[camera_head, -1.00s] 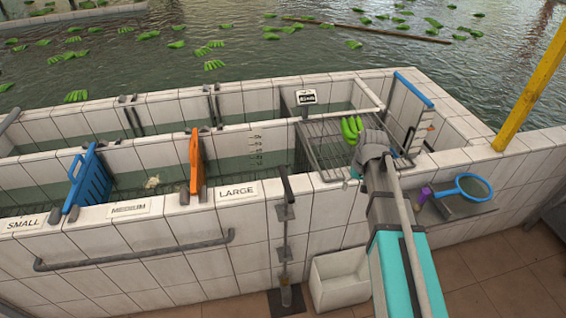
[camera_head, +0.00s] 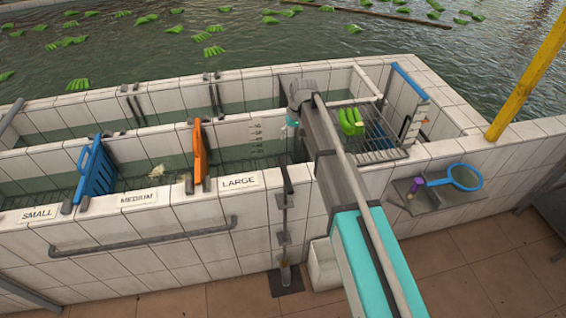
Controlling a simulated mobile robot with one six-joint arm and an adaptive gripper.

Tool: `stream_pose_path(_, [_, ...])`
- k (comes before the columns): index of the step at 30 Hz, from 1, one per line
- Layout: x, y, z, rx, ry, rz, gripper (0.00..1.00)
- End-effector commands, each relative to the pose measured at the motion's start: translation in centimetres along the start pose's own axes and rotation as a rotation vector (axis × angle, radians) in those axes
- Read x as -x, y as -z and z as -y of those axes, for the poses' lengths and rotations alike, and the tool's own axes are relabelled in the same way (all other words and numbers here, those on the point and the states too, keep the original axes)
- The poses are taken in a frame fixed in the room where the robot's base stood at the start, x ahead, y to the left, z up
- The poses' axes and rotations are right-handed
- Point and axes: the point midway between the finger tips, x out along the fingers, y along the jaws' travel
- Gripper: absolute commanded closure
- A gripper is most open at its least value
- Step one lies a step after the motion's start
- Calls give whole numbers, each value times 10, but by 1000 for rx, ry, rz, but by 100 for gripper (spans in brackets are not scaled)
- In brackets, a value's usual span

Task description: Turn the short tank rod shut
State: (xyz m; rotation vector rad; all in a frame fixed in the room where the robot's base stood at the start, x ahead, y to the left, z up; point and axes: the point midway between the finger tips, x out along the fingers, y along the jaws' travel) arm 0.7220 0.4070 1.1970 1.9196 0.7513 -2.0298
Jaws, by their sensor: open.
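A thin dark rod (camera_head: 285,225) stands upright against the front wall of the tiled tank, to the right of the LARGE label. It runs through brackets down to a dark floor plate (camera_head: 286,281). A darker bent part shows at its top, near the wall's rim. My gripper (camera_head: 291,132) hangs below my wrist, just above the rod's top in the picture. It is open and small in view, its fingers hard to make out. I see no contact with the rod, but cannot judge the depth gap.
Blue (camera_head: 97,168) and orange (camera_head: 199,152) gates stand in the tank to the left. A wire rack (camera_head: 378,156) holds green bananas (camera_head: 351,121) to the right. A white bin (camera_head: 322,268) sits by the rod's foot, partly behind my arm. A handrail (camera_head: 140,247) runs along the front wall.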

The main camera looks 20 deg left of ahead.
Motion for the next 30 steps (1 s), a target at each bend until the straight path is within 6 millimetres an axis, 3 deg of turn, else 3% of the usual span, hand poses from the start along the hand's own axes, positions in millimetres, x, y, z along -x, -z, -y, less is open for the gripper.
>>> stream_pose_path(11, [-10, 0, 1, 1, 0, 0, 30])
stream_pose_path(30, [-58, 0, 0, 1, -1, 0, 30])
